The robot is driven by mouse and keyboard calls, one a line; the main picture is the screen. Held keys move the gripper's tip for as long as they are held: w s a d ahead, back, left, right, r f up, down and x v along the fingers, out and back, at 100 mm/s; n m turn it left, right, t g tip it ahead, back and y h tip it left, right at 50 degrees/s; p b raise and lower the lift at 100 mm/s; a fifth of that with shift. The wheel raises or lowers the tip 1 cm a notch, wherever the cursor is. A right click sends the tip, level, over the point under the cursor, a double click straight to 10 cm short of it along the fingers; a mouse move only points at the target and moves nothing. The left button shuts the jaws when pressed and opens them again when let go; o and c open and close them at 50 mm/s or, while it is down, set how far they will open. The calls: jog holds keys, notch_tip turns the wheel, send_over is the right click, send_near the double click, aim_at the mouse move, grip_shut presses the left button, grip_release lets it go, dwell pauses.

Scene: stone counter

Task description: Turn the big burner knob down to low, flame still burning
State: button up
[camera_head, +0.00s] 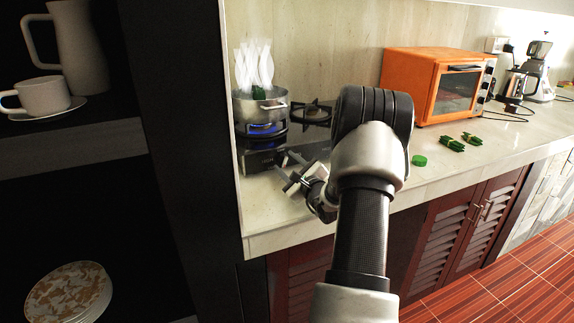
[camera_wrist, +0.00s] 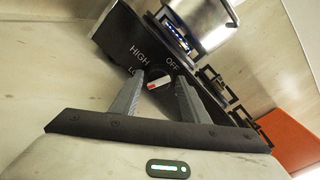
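The burner knob (camera_wrist: 157,84), round with a red and white mark, sits on the black stove panel (camera_wrist: 125,38). HIGH, OFF and a partly covered LO label surround it; the mark lies toward the LO side. My gripper (camera_wrist: 161,77) is open, its grey fingertips on either side of the knob; I cannot tell whether they touch it. In the head view my gripper (camera_head: 285,171) is at the stove's front (camera_head: 258,160), and the knob is not clear. A blue flame (camera_head: 262,128) burns under the steel pot (camera_head: 262,108); it also shows in the wrist view (camera_wrist: 175,32).
White steam (camera_head: 254,66) rises from the pot. A second burner grate (camera_head: 312,112) stands to its right. An orange toaster oven (camera_head: 410,88), a green lid (camera_head: 419,160) and green bundles (camera_head: 452,144) are farther right. A dark shelf wall (camera_head: 183,150) is close on the left.

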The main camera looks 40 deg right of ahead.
jog(key=shift+o, duration=0.3)
jog(key=s+a, duration=0.1)
jog(key=s, duration=0.4)
jog(key=s+a+p, duration=0.1)
jog(key=s, duration=0.5)
jog(key=s+a, duration=0.1)
jog(key=s, duration=0.5)
jog(key=shift+s+a+r, duration=0.1)
jog(key=shift+r, duration=0.25)
